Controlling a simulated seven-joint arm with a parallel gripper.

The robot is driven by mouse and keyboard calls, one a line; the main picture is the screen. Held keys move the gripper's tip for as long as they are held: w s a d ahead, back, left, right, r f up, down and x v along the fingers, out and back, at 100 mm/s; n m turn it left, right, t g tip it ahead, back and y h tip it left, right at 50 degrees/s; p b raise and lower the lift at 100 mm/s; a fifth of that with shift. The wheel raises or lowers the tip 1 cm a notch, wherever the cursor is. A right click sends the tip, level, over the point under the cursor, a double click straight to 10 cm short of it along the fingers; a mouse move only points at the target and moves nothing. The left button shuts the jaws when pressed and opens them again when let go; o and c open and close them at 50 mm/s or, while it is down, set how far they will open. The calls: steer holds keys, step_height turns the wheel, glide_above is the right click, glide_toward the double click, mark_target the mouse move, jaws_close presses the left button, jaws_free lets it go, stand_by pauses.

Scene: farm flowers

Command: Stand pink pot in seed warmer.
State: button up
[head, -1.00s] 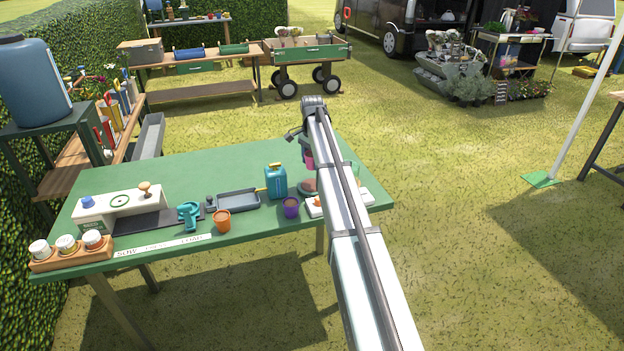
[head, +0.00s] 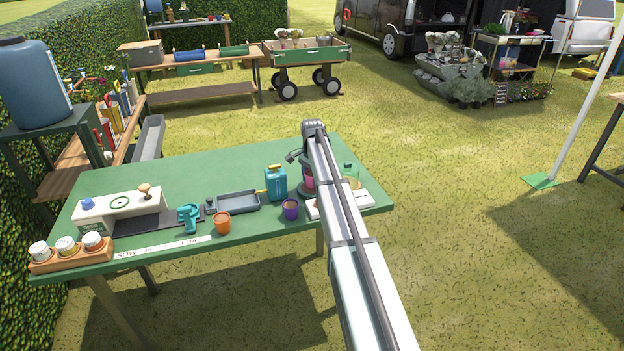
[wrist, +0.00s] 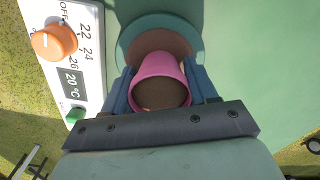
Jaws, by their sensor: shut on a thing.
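My gripper (wrist: 160,88) is shut on the pink pot (wrist: 160,68), with one blue-grey finger on each side. The pot is filled with brown soil, and its open top faces the wrist camera. Beyond it lies a round brown surface (wrist: 178,42) with a teal rim. The pot overlaps this surface; I cannot tell whether it touches. Beside it is the seed warmer's white panel (wrist: 82,70) with an orange knob and a 20 °C display. In the head view the pot (head: 309,181) shows as a pink patch, and my arm hides part of the warmer (head: 312,209).
A clear dome (head: 350,173) stands right of my arm. To the left are a purple pot (head: 291,209), a blue can (head: 276,182), an orange pot (head: 222,223) and a grey tray (head: 235,203). The green table's back (head: 210,165) is clear.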

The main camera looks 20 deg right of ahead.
steer(key=o, duration=1.1)
step_height(320, 180, up, 12)
steer(key=shift+r, duration=0.15)
